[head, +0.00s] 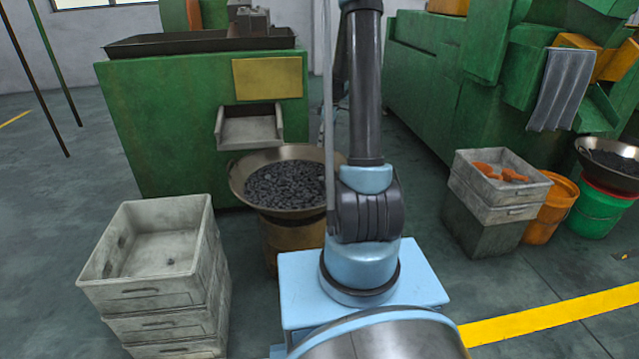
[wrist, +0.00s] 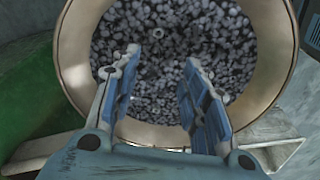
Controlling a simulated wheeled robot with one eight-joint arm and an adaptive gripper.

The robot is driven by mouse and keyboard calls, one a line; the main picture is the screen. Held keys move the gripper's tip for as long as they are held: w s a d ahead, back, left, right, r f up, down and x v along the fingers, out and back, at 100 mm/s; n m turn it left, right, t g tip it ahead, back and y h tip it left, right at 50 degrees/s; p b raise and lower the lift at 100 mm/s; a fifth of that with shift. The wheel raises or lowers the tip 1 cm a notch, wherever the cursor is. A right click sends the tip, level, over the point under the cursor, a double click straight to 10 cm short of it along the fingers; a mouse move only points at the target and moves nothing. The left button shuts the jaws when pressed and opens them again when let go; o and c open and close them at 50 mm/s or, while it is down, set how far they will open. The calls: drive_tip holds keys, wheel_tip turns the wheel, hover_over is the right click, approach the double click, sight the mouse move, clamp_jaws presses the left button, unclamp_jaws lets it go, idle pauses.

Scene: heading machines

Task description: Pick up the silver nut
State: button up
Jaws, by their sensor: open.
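In the wrist view, a wide metal pan (wrist: 274,62) is full of many small grey metal pieces. A small ring-shaped piece, perhaps the silver nut (wrist: 158,33), shows near the top middle of the heap, but I cannot be sure of it at this size. My gripper (wrist: 161,62) is open over the pan, its two blue fingers apart with nothing held between them. The same pan (head: 240,192) appears in the head view beside my arm, with dark pieces in it. My gripper is outside the head view.
A green machine (head: 160,130) with a metal chute (head: 250,130) stands behind the pan. Stacked grey crates (head: 165,295) stand at the left. A crate with orange pieces (head: 500,190) and orange and green buckets stand at the right.

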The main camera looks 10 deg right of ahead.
drive_tip(key=f, duration=0.1)
hover_over(322, 178)
wheel_tip(322, 178, down, 11)
drive_tip(key=shift+w+d+f, duration=0.1)
drive_tip(key=shift+w, duration=0.05)
drive_tip(key=shift+f, duration=2.85)
drive_tip(key=shift+c, duration=0.2)
drive_tip(key=c, duration=0.9)
